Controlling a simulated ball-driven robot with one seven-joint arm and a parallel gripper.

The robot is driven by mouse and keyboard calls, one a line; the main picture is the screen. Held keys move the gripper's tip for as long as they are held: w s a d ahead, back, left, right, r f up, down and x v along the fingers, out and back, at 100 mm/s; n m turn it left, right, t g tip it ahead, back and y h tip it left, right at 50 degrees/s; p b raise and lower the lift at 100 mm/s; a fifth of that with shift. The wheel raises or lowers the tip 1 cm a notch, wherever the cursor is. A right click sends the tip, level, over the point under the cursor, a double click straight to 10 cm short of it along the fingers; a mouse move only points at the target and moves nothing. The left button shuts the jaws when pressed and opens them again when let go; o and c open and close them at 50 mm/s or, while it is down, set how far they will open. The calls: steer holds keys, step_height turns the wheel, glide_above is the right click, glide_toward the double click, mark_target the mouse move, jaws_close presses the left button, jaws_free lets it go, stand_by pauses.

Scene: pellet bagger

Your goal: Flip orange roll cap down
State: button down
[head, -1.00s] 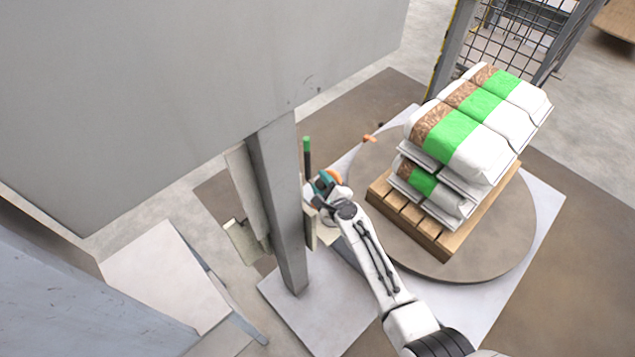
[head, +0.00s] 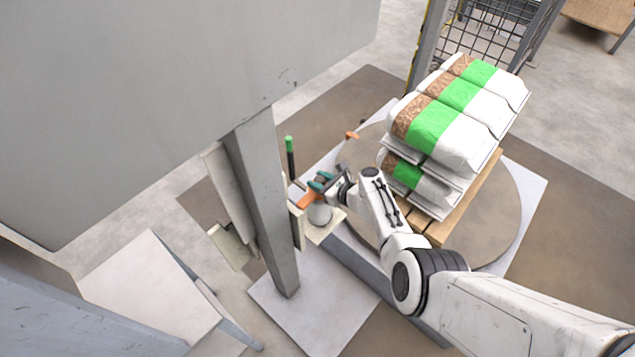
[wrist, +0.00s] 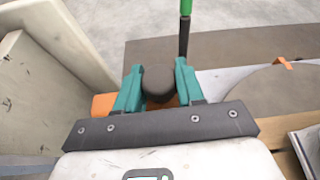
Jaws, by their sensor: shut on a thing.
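The orange roll cap (head: 308,200) is beside the grey post, just above a pale rounded roll (head: 320,214). My gripper (head: 322,181) has teal fingers and is at the cap's upper right end. In the wrist view, the fingers close on both sides of a dark round knob (wrist: 158,82). Orange of the cap (wrist: 102,105) shows to the left of the fingers and just behind the knob. My fingers hide much of the cap there.
A grey post (head: 262,205) stands close left of my gripper. A green-topped dark rod (head: 290,155) rises behind it. Stacked bags (head: 440,125) stand on a pallet on the round turntable (head: 495,225) at right. Another orange piece (head: 352,135) lies at the turntable's far edge.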

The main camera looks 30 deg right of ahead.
steer(key=shift+d+f+m, duration=0.15)
steer(key=shift+f+m, duration=0.15)
steer(key=shift+f, duration=0.25)
steer(key=c, duration=0.7)
jaws_free()
steer(key=shift+c, duration=0.2)
steer(key=shift+s+d+r+p, duration=0.15)
steer(key=shift+s+r+p, duration=0.2)
steer(key=shift+s+r, duration=0.1)
steer(key=p+v, duration=0.5)
steer(key=v, duration=0.4)
steer(key=shift+s+d+p, duration=0.3)
steer(key=shift+p, duration=0.05)
steer(key=shift+y, duration=0.3)
